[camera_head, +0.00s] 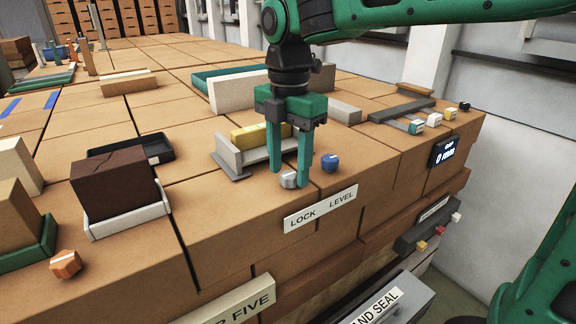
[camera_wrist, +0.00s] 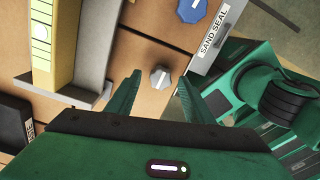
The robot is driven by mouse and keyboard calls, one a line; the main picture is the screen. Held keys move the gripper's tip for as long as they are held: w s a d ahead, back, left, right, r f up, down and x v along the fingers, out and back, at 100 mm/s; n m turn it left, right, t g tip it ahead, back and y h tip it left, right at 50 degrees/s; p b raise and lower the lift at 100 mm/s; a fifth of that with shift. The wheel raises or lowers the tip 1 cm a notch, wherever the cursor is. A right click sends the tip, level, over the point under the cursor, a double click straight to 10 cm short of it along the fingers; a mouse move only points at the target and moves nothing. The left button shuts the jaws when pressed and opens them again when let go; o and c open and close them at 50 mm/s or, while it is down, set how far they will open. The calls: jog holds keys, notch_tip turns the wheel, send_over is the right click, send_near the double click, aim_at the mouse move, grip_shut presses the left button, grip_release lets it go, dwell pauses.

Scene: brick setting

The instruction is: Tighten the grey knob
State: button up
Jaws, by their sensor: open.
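The grey knob (camera_head: 289,180) sits on the brick-coloured top near its front edge, above the word LOCK on a white label. In the wrist view the grey knob (camera_wrist: 160,77) shows between and beyond my two fingers, with a ridged, pointed outline. My green gripper (camera_head: 304,184) points down at the knob, with its fingers apart. Whether a finger touches the knob cannot be told.
A blue knob (camera_head: 330,163) stands close to the right, above LEVEL; it also shows in the wrist view (camera_wrist: 192,10). A grey holder with a yellow block (camera_head: 248,134) stands just behind. An orange knob (camera_head: 66,264) and dark brick (camera_head: 115,183) are left.

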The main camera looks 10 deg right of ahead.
jog(key=shift+f, duration=0.25)
jog(key=c, duration=1.1)
jog(key=shift+o, duration=0.2)
